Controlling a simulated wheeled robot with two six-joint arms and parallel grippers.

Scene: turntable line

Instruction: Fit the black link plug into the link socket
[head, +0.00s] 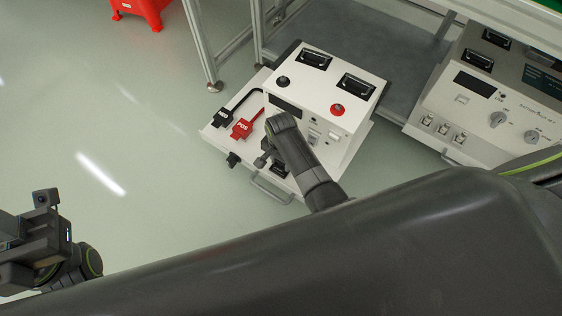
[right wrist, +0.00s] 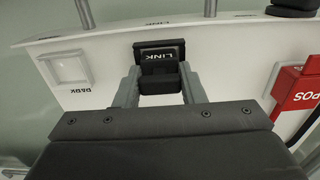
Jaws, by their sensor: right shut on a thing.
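The black link plug (right wrist: 160,50), marked LINK, is between the fingers of my right gripper (right wrist: 160,88) in the right wrist view. The fingers are shut on its dark grip. The plug is against or just over the white panel, under a printed LINK label (right wrist: 152,22). The link socket is not clearly visible; the plug covers that spot, and I cannot tell how deep it sits. In the head view my right gripper (head: 270,157) is at the low front of the white unit. My left gripper (head: 42,225) is far off at the lower left; its jaws are unclear.
A square white holder (right wrist: 70,68) marked PARK is empty beside the plug. The red POS plug (head: 242,128) and a black plug (head: 222,115) lie on the white unit (head: 345,125). A handle (head: 270,190) edges its front. A second unit (head: 480,105) stands right.

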